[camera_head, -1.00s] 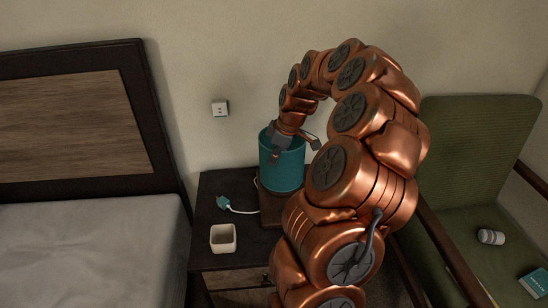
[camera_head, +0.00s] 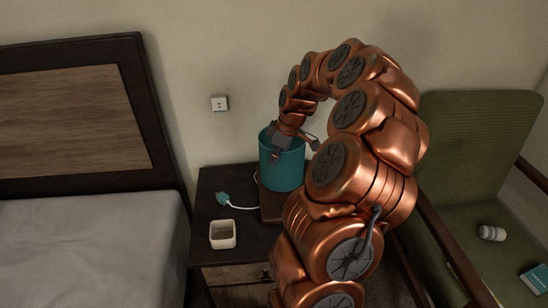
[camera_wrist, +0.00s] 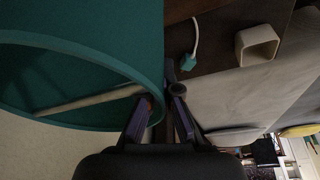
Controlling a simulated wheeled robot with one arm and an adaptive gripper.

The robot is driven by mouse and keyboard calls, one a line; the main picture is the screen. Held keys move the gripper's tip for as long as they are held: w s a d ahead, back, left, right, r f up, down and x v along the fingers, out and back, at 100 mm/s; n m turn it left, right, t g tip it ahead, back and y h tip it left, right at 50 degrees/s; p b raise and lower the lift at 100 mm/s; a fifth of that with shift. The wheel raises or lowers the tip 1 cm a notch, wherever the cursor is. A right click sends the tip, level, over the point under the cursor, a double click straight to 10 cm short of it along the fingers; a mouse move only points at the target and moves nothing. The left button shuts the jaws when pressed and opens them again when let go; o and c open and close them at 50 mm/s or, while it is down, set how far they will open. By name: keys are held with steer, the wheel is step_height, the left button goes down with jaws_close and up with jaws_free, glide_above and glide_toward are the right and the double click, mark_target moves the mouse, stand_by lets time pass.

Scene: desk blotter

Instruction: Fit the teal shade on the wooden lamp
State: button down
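The teal shade (camera_head: 282,170) is upright at the back of the nightstand, over a brown wooden block (camera_head: 270,212) that looks like the lamp's base. My arm hides part of this block, and the shade hides whatever rises from it. I cannot tell whether the shade rests on the lamp or hangs above it. My gripper (camera_head: 281,146) is at the shade's top rim. In the wrist view, the fingers (camera_wrist: 160,105) straddle the wall of the shade (camera_wrist: 90,52), one inside and one outside, and look closed on it. A pale bar (camera_wrist: 90,99) crosses inside the shade.
A pale square cup (camera_head: 222,235) and a teal plug (camera_head: 223,198) on a white cord lie on the dark nightstand (camera_head: 207,215). A bed (camera_head: 80,245) is to the left. A green armchair (camera_head: 475,140) with a can (camera_head: 491,232) and teal book (camera_head: 535,280) is to the right.

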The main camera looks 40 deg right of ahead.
steer(key=shift+f+b, duration=0.35)
steer(key=shift+f, duration=0.35)
steer(key=c, duration=1.2)
jaws_free()
steer(key=shift+c, duration=0.2)
steer(key=shift+r, duration=0.1)
steer(key=v, duration=1.2)
